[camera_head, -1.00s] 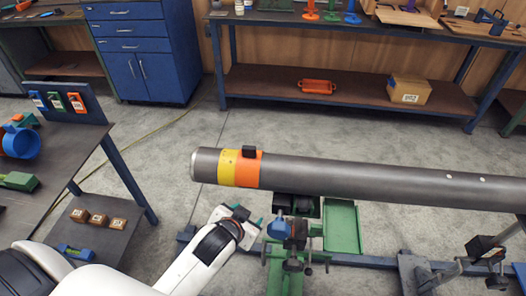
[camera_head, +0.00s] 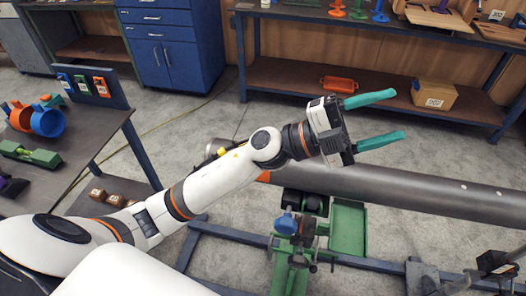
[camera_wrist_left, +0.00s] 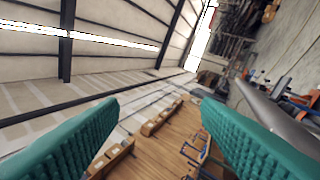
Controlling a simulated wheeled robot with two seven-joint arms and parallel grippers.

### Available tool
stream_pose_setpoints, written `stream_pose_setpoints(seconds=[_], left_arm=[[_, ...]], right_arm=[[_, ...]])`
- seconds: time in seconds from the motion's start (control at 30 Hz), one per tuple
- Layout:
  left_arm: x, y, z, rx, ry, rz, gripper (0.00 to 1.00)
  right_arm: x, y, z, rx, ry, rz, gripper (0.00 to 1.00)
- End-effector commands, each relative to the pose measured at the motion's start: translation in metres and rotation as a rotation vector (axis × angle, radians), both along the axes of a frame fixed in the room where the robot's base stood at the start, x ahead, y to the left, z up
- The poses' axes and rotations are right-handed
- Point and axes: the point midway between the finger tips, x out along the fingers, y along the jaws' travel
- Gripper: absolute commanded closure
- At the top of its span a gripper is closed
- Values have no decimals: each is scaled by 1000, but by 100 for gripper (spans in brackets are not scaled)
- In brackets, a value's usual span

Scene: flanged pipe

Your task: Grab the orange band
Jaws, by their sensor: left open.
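The long grey pipe (camera_head: 400,190) lies across the right half of the head view. The orange band (camera_head: 264,176) is wrapped around it near its left end, and only a small sliver shows below my arm; the rest is hidden. My left gripper (camera_head: 398,116) is open and empty, raised with its teal fingers pointing right, beyond the band. In the left wrist view, the open gripper (camera_wrist_left: 160,125) has nothing between its fingers, and the pipe (camera_wrist_left: 275,115) shows at the right; the band cannot be made out there. My right gripper is not in view.
A green stand (camera_head: 295,230) with a green tray (camera_head: 348,228) is under the pipe. A work table (camera_head: 75,160) with clamps stands at the left. A shelf bench (camera_head: 285,75) holding an orange basket (camera_head: 338,84) and a cardboard box (camera_head: 433,94) is behind.

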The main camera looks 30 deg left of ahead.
Motion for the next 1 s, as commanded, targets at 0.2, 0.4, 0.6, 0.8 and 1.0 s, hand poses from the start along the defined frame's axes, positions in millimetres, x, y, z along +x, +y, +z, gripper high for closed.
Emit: stream_pose_setpoints(seconds=[0.2,0.4,0.6,0.8,1.0], left_arm=[[-18,-20,-51,625,-222,-341,42],[13,59,-107,1302,-145,-456,42],[42,174,-102,1819,131,-381,42],[46,229,-85,2014,313,-309,42],[44,233,-109,2027,331,-311,42]], right_arm=[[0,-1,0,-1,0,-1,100],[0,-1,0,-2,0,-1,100],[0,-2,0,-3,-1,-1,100],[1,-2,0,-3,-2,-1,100],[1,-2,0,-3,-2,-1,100]])
